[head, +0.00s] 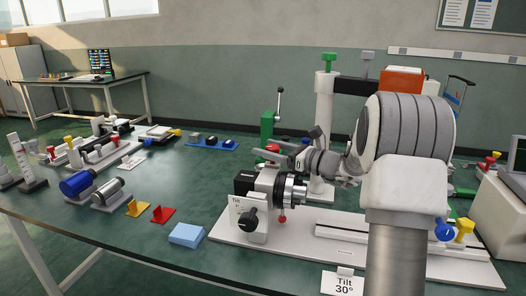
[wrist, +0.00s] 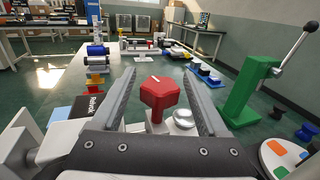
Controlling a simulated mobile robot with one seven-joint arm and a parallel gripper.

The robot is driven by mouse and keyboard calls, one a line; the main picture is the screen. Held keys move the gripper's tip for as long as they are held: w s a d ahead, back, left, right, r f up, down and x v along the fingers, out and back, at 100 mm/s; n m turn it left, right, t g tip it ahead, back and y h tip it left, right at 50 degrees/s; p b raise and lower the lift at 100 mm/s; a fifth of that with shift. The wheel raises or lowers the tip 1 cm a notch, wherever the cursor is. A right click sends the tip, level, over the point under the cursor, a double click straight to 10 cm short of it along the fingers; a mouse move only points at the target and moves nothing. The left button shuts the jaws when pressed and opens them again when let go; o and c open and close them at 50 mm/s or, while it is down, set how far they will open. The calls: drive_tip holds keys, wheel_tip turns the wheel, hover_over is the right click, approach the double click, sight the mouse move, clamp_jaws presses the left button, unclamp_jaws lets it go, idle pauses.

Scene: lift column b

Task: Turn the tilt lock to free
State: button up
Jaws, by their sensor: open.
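A red lobed knob (wrist: 158,95) with a short pale mark on top stands between the spread fingers of my gripper (wrist: 158,73) in the wrist view, with space on both sides. I cannot tell whether it is the tilt lock; no lettering on it is readable. In the head view my gripper (head: 280,156) is open around the red knob (head: 272,148), above the black and silver tilt unit (head: 262,185). A black knob (head: 248,220) sits on the unit's white front plate (head: 237,207). A card (head: 342,284) reads "Tilt 30°".
A green post with a lever (wrist: 252,88) rises at the right in the wrist view. The white base plate (head: 290,243) carries the unit. A light blue block (head: 187,235) and red and yellow brackets lie left of it. Green tabletop (head: 190,190) is bare between them.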

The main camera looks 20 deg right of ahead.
drive_tip(key=shift+x, duration=1.05)
clamp_jaws()
